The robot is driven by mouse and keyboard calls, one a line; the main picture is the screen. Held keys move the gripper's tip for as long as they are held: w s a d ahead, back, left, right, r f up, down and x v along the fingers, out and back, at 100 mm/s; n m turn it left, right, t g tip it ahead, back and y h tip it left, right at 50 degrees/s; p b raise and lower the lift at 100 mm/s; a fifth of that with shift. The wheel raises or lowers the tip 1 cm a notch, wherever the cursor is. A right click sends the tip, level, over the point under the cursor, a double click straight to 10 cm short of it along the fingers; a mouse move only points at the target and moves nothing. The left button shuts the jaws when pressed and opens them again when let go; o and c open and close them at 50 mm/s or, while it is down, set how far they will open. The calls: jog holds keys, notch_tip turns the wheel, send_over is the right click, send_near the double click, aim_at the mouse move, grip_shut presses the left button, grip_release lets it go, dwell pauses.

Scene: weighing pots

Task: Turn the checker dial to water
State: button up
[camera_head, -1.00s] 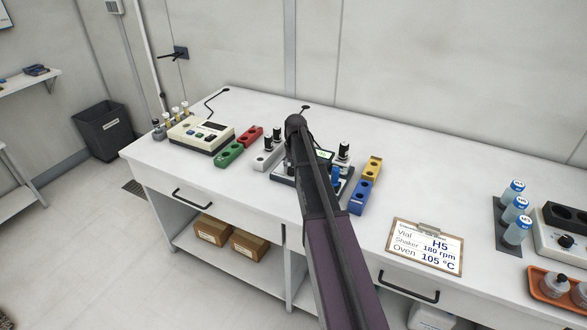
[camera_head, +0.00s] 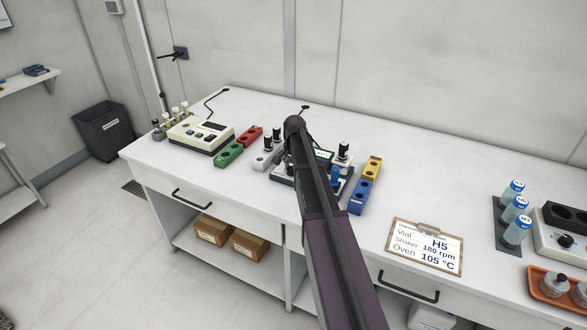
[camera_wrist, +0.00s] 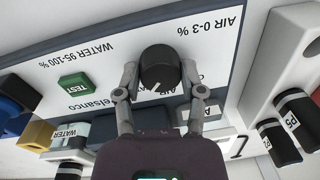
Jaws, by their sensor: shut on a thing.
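The checker (camera_head: 323,156) stands on the bench in the head view, mostly hidden behind my arm. In the wrist view its white panel (camera_wrist: 215,60) appears upside down, with "WATER 95-100 %" at the left and "AIR 0-3 %" at the upper right. The black round dial (camera_wrist: 160,64) carries a white pointer line on its lower part, near a partly covered "AIR" label below it. My gripper (camera_wrist: 160,76) is shut on the dial, one finger on each side. A green TEST button (camera_wrist: 74,87) is left of the dial.
Dark-capped vials (camera_wrist: 277,140) stand at the right of the wrist view. In the head view, green (camera_head: 229,153) and blue (camera_head: 361,196) blocks flank the checker. A clipboard (camera_head: 425,246) lies to the right.

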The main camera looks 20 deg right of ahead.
jog(key=shift+a+m, duration=0.1)
jog(key=shift+m, duration=0.2)
jog(key=o, duration=1.2)
jog(key=shift+c, duration=0.2)
jog(key=s+a+r+n+p, duration=0.1)
jog(key=s+a+n, duration=0.1)
jog(key=s+a, duration=0.1)
jog(key=s+a+r+n+p, duration=0.1)
jog(key=s+a, duration=0.3)
jog(key=a, duration=0.1)
jog(key=s+a+r+n+p, duration=0.1)
jog(key=s+a+n, duration=0.1)
jog(key=s+a, duration=0.2)
jog(key=shift+s+n, duration=0.25)
jog(key=shift+n, duration=0.05)
jog(key=s+a+r+n+p, duration=0.3)
jog(key=s+a+n, duration=0.4)
jog(key=s+a, duration=0.3)
jog(key=s, duration=0.4)
jog(key=shift+s+a+g, duration=0.15)
jog(key=shift+s+g, duration=0.1)
jog(key=shift+g, duration=0.15)
